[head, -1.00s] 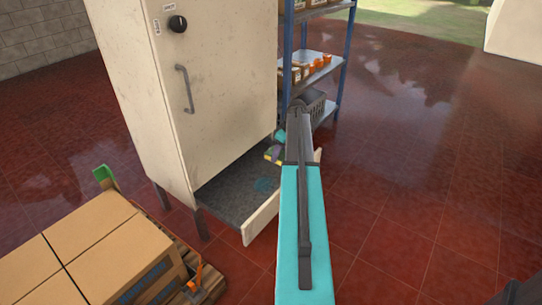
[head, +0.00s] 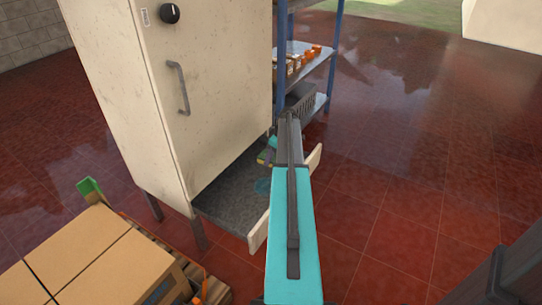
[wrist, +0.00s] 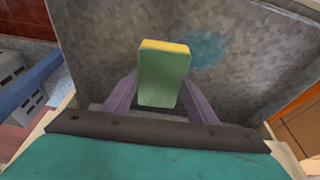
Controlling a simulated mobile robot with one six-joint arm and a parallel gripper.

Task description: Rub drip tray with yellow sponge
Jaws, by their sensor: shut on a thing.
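The drip tray (head: 232,195) is a grey speckled drawer with a cream front, pulled out under the cream cabinet. A blue-teal stain (wrist: 205,50) marks its floor, and the stain also shows in the head view (head: 263,187). My gripper (wrist: 160,88) is shut on the yellow sponge (wrist: 164,75), which has a green face and a yellow edge. The sponge is over the tray, just left of and nearer than the stain in the wrist view. I cannot tell whether it touches the floor. In the head view my arm partly hides the gripper and tray front.
The cream cabinet (head: 170,90) stands above the tray on dark legs. A blue-framed shelf (head: 312,65) with boxes and a crate stands behind. Cartons on a pallet (head: 85,255) sit front left. The red tiled floor on the right is clear.

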